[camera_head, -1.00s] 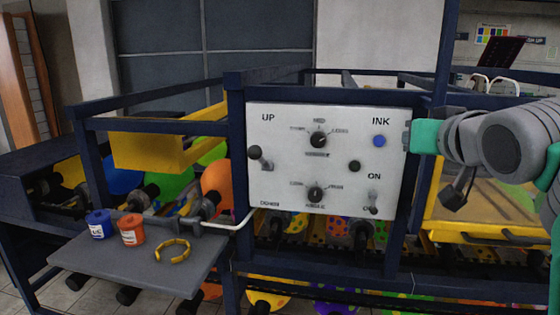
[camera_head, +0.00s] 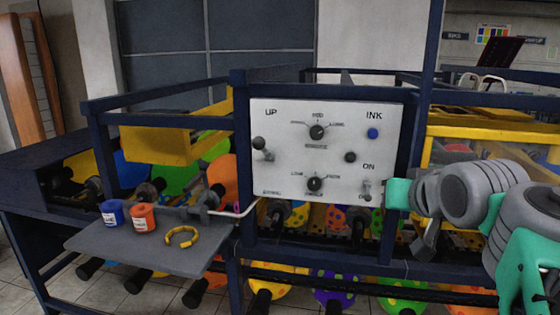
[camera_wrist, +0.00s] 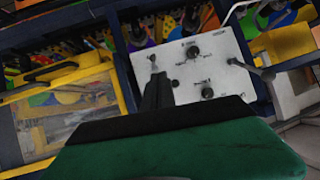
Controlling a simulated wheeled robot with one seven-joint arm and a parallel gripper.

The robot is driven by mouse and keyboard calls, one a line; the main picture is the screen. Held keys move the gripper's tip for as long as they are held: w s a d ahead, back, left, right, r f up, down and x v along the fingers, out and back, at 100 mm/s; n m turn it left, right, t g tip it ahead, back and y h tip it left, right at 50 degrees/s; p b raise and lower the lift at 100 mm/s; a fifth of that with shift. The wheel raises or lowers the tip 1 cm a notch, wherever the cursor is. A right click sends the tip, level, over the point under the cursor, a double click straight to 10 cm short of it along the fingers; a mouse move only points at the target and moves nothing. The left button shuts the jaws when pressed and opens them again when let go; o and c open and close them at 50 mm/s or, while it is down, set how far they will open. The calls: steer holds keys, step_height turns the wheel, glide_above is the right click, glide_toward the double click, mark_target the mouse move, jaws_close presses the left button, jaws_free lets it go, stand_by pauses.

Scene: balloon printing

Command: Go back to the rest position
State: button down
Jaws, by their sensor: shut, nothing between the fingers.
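My arm reaches in from the right of the head view, grey and green links in front of the machine. My gripper (camera_head: 424,243) is a small dark shape below the wrist, right of and below the white control panel (camera_head: 290,160). In the wrist view its dark fingers (camera_wrist: 158,90) are together and hold nothing. They overlap the panel there, but I cannot tell how far off it is.
A dark blue machine frame (camera_head: 330,262) surrounds the panel, with knobs, levers and a blue button (camera_head: 373,133). A grey shelf (camera_head: 140,248) at lower left bears a blue pot (camera_head: 112,214), an orange pot (camera_head: 142,219) and a yellow ring (camera_head: 182,237). Yellow-framed housing stands behind my arm.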

steer(key=s+a+f+g, duration=0.2)
steer(key=s+f, duration=0.3)
steer(key=f, duration=0.5)
steer(key=s+a+f+n+g, duration=0.1)
steer(key=s+f+g, duration=0.3)
steer(key=f, duration=0.6)
steer(key=s+a+f+g, duration=0.2)
steer(key=s+a+f, duration=0.2)
steer(key=f, duration=0.7)
steer(key=shift+s+g, duration=0.4)
steer(key=shift+s, duration=0.8)
